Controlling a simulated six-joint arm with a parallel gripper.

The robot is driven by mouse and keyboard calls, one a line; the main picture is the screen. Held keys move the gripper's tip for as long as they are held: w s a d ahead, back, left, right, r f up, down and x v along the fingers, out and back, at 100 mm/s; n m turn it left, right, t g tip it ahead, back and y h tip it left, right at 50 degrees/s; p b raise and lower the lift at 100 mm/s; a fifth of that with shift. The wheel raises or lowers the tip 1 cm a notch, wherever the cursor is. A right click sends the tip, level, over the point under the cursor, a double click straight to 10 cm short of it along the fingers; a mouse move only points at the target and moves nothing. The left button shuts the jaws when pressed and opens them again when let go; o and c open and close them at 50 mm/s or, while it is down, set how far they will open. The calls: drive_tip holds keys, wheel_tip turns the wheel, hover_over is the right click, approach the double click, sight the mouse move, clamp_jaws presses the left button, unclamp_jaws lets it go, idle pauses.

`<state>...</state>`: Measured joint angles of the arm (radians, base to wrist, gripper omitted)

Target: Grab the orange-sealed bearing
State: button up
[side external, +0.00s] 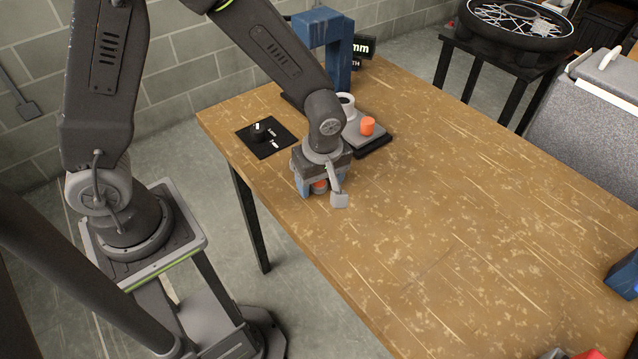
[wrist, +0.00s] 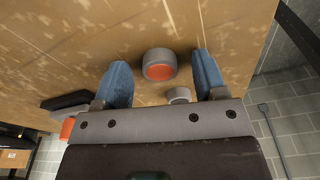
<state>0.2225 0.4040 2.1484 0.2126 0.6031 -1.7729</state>
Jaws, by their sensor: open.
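The orange-sealed bearing is a short grey cylinder with an orange face. In the wrist view the bearing (wrist: 159,65) stands on the table between the tips of my two blue fingers, with a gap on each side. My gripper (wrist: 162,61) is open around it and holds nothing. In the side view my gripper (side external: 315,190) is low over the table's near left edge, and a bit of the bearing's orange (side external: 320,186) shows among the fingers; the rest is hidden. A smaller grey round piece (wrist: 179,96) sits between the fingers, closer to the palm.
A blue press (side external: 325,38) stands at the back. An orange cylinder (side external: 367,126) and a pale ring (side external: 346,99) are beside my wrist on a dark-based fixture. A black mat (side external: 266,139) with a knob lies left. A blue bin (side external: 624,276) is far right. The table's middle is clear.

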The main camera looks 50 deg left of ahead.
drive_tip(key=c, duration=1)
drive_tip(key=shift+r, duration=0.15)
